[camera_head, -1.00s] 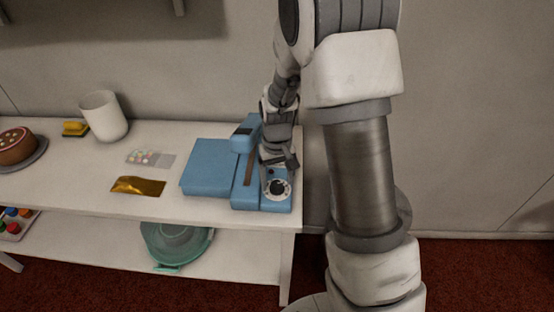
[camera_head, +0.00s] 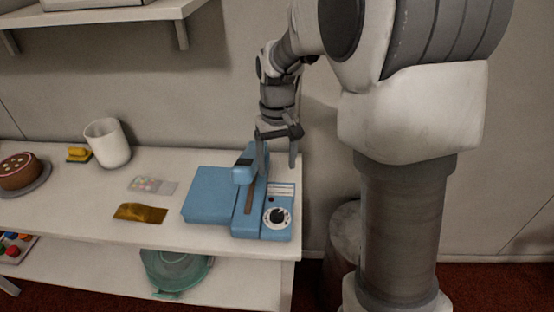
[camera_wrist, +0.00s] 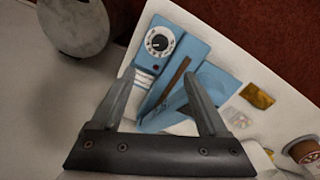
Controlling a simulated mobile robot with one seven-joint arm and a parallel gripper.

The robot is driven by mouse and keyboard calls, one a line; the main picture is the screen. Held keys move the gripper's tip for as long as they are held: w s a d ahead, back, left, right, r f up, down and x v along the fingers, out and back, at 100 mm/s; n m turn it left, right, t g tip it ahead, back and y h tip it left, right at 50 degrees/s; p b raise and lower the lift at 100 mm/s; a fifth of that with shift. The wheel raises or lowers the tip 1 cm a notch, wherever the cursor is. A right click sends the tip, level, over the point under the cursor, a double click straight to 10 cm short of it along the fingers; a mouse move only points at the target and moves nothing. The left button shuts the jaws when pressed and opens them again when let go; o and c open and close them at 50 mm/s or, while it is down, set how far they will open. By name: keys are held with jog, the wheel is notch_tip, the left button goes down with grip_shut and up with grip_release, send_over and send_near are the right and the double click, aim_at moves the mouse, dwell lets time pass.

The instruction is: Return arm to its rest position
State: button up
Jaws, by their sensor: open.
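My gripper (camera_head: 277,154) is open and empty, with its fingers pointing down above the back right part of a blue machine with a dial (camera_head: 222,195). In the wrist view my gripper's two fingers (camera_wrist: 160,103) are spread apart, and the blue machine (camera_wrist: 190,52) shows beyond and between them. The machine's dial (camera_head: 277,216) is in clear view at its front right. My arm reaches in from the upper right of the head view.
The white table (camera_head: 90,213) also bears a gold packet (camera_head: 140,213), a packet of coloured dots (camera_head: 152,186), a white cup (camera_head: 107,143), a yellow item (camera_head: 79,154) and a cake (camera_head: 18,171). A green round item (camera_head: 175,271) is on the lower shelf. A wall shelf (camera_head: 110,14) hangs above.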

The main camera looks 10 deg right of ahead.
dwell(0.4)
jog(key=s+r+t+p, duration=0.1)
jog(key=s+r+t, duration=0.1)
jog(key=s+r, duration=0.5)
jog(key=s+r+m+t+p, duration=0.1)
jog(key=s+r+t+p, duration=0.1)
jog(key=s+r, duration=0.5)
jog(key=s+t, duration=0.1)
jog(key=s, duration=0.5)
jog(key=shift+s+d+t, duration=0.3)
jog(key=shift+s+d, duration=0.05)
